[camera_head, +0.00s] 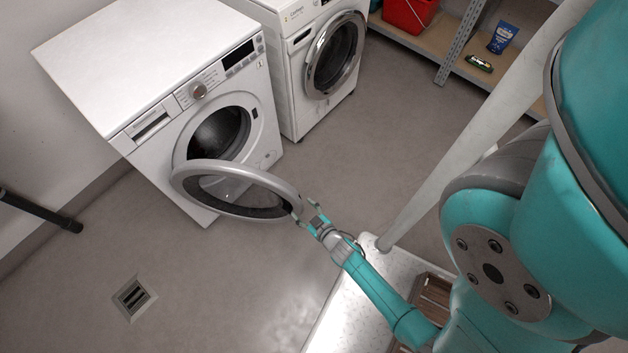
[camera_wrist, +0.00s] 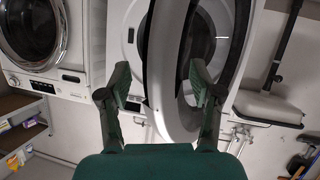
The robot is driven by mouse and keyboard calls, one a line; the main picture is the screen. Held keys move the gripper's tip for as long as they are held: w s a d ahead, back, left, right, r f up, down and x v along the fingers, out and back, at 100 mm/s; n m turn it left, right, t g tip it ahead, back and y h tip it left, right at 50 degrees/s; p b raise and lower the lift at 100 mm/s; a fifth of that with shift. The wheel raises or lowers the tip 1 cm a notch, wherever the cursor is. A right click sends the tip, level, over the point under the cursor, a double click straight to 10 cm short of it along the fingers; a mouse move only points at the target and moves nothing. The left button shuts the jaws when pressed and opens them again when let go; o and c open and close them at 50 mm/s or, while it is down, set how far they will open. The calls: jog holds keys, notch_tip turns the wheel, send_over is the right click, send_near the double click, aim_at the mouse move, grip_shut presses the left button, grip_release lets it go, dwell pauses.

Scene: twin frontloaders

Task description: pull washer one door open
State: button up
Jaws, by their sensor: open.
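Washer one, taken as the left white washer (camera_head: 145,60), has its round door (camera_head: 185,182) swung wide open, showing the dark drum (camera_head: 218,135). The door's grey ring stands out from the washer front toward me. My gripper (camera_head: 307,211) is at the door's free edge, on its right side, with jaws open. In the wrist view, the door's ring (camera_wrist: 160,75) shows between the spread fingers of my gripper (camera_wrist: 160,80). I cannot tell whether either finger touches it.
A second white washer (camera_head: 290,55) stands to the right with its round door (camera_head: 335,55) shut. Shelves with a red bin (camera_head: 408,14) are at the back right. A floor drain (camera_head: 134,298) lies at lower left. A dark pipe (camera_head: 40,210) is by the left wall. Floor before the washers is clear.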

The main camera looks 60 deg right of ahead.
jog(key=v, duration=0.7)
jog(key=shift+r, duration=0.15)
